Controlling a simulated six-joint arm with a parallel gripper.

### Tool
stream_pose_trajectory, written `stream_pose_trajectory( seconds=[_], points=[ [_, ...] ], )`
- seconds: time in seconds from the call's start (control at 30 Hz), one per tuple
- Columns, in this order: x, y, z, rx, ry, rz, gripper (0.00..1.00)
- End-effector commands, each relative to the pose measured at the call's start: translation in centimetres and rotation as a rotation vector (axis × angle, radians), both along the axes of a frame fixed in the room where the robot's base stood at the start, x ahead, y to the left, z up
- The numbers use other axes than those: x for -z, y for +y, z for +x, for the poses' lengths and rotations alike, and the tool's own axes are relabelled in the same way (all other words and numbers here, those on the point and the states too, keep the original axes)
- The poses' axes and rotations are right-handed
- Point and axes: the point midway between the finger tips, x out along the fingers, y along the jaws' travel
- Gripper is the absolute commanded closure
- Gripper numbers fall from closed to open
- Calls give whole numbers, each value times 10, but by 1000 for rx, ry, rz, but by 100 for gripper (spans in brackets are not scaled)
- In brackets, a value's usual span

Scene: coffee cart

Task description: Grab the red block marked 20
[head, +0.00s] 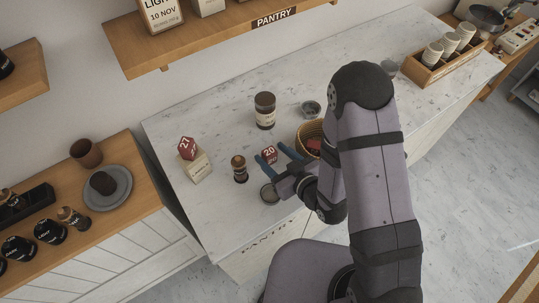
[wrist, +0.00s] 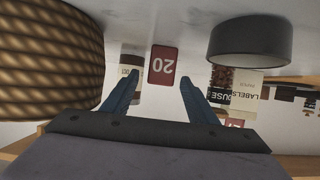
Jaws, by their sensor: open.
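The red block marked 20 (head: 268,155) stands on the marble counter. In the wrist view the red block (wrist: 163,62) shows its number upside down, centred just beyond my fingertips. My gripper (head: 273,160) is open, with its two blue fingers spread and pointing at the block. In the wrist view my gripper (wrist: 160,82) has nothing between its fingers, and the block lies in line with the gap. I cannot tell whether the block is partly within the fingers' reach. A second red block, marked 27 (head: 187,147), sits on a pale box at the left.
A wicker basket (head: 303,137) stands close on one side of my gripper, also large at left in the wrist view (wrist: 45,62). A low round dark container (head: 269,194) is close on the other side.

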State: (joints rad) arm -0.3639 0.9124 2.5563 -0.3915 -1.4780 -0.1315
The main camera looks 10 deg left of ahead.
Motion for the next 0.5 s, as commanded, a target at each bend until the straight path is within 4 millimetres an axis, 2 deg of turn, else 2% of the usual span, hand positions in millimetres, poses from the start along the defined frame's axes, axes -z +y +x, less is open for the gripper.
stream_pose_trajectory(
  seconds=[0.17,0.5],
  points=[
    [8,8,7,-3,-4,0,47],
    [7,13,13,-1,0,0,47]
  ],
)
